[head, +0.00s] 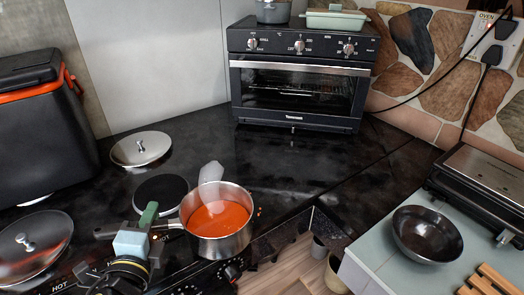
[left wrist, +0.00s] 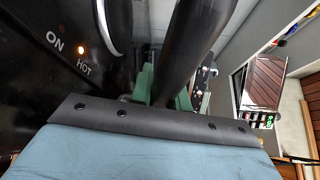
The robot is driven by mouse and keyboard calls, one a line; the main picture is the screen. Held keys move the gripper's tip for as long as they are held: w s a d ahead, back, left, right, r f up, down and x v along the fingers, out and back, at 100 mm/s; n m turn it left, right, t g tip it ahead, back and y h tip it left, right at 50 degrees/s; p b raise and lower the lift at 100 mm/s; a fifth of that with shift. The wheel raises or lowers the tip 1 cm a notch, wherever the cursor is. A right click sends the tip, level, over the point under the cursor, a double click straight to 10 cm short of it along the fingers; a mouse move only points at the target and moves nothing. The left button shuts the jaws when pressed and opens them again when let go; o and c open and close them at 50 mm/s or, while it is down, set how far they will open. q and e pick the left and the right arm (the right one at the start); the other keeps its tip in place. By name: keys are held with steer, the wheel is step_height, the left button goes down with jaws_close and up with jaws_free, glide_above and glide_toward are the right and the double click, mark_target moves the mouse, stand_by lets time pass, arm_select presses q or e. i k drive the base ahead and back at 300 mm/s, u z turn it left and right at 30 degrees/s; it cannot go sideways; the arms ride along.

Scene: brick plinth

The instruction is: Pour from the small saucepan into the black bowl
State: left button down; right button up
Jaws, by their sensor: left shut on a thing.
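The small saucepan (head: 232,246) is steel and holds an orange-red liquid (head: 217,218). It looks upright at the front edge of the black stove, and a pale translucent shape rises from the liquid. My left gripper (head: 148,222) is shut on its handle, left of the pan. The left wrist view shows the dark handle (left wrist: 188,50) between green fingers. The black bowl (head: 427,235) stands on the grey-green counter at the right, well apart from the pan, and looks empty. My right gripper is not in view.
A round burner (head: 161,194) lies behind the saucepan. Two lids, one farther back (head: 140,148) and one at front left (head: 35,245), lie on the stove. A toaster oven (head: 298,90) stands behind. A gap above the wood floor separates stove and right counter. A wooden rack (head: 490,281) lies beside the bowl.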

mark_target(426, 236)
steer(key=k, duration=0.4)
steer(key=z, duration=2.55)
steer(key=k, duration=0.75)
steer(key=u, duration=1)
steer(key=i, duration=0.5)
